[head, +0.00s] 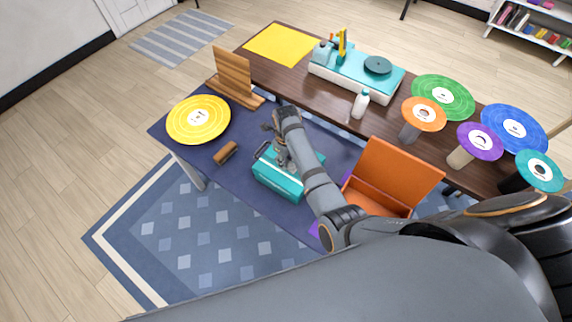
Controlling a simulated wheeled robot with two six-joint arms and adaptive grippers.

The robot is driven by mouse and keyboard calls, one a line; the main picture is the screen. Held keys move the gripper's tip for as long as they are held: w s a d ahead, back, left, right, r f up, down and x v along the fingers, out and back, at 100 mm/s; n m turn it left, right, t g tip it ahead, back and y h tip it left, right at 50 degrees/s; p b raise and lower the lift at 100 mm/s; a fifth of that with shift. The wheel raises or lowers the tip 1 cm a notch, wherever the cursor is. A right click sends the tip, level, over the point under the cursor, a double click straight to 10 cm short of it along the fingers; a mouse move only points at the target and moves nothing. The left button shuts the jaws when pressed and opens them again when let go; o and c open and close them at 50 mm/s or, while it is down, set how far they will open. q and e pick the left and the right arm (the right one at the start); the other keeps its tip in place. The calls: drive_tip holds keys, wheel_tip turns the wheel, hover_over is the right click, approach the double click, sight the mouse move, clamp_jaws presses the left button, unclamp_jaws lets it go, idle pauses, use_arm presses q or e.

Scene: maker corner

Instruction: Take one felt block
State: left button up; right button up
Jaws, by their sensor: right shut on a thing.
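A brown block (226,152), which may be a felt block, lies on the dark blue table top at the left, apart from my gripper. My right gripper (279,152) is at the far end of my right arm, over or beside the back of a teal case (278,184). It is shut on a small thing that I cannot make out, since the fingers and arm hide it. I cannot tell whether the gripper touches the case. My left gripper is not in view.
A yellow disc (198,119) and a wooden stand (233,80) are at the left. An open orange box (392,176) stands right of my arm. Behind are a white bottle (360,104), a teal record player (357,72) and several coloured discs. Bare table surrounds the brown block.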

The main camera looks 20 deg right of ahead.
drive_tip(key=w+d+r+b, duration=0.4)
drive_tip(key=d+r, duration=0.5)
drive_tip(key=d, duration=0.4)
drive_tip(key=shift+w+r, duration=0.25)
drive_tip(key=shift+w, duration=0.45)
